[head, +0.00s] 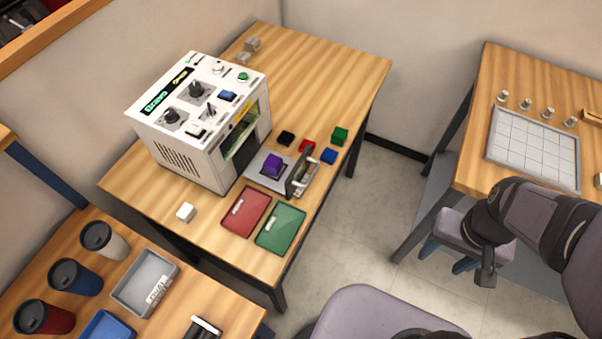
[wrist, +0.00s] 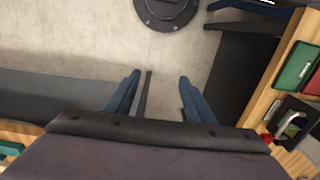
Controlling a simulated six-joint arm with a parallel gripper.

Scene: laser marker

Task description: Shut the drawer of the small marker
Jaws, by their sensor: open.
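The small marker (head: 190,120) is a white box with knobs and switches on top, standing on a wooden table. Its drawer (head: 262,178) is pulled out toward the lower right, with a purple block (head: 272,164) on it. The drawer's dark front plate carries a pale handle (head: 304,182); the handle also shows at the right edge of the wrist view (wrist: 294,124). My gripper (head: 447,257) is well to the right of the drawer, over the floor near the right table. Its blue fingers (wrist: 158,88) are apart with nothing between them.
Black, red, green and blue blocks (head: 340,135) lie beside the drawer. A red tray (head: 246,211) and a green tray (head: 281,226) lie in front of it. A white block (head: 186,212) is near the marker. The right table holds a gridded tray (head: 530,150). Open floor separates the tables.

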